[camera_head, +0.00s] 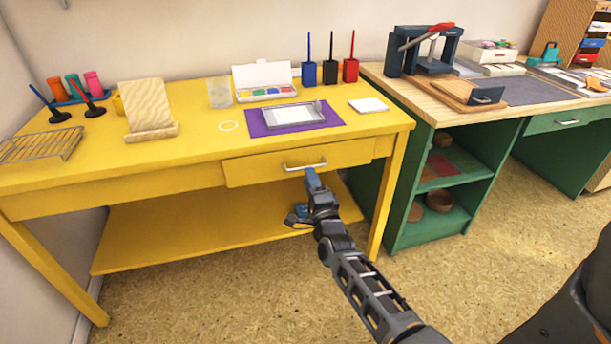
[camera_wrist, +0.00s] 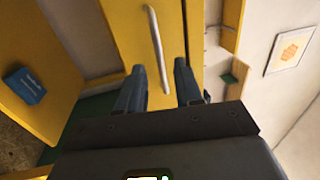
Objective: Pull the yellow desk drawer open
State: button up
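The yellow desk (camera_head: 190,160) has a yellow drawer (camera_head: 255,172) under the right part of its top. A pale metal bar handle (camera_head: 290,168) runs across the front and also shows in the wrist view (camera_wrist: 156,45). My gripper (camera_head: 311,178) is at the drawer front, by the handle. In the wrist view my two dark blue fingers (camera_wrist: 160,82) are apart, with the handle lined up in the gap between them. I cannot tell whether the fingertips reach past the bar or touch it.
A purple mat (camera_head: 258,128), paint box (camera_head: 262,92) and several cups stand on the desk above. The yellow lower shelf (camera_head: 180,240) is below, and a blue box (camera_wrist: 25,85) shows in the wrist view. A green cabinet desk (camera_head: 402,200) stands close on the right. The floor in front is clear.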

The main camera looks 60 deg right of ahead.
jog(key=shift+x, duration=1.8)
jog(key=shift+c, duration=0.5)
grip_shut()
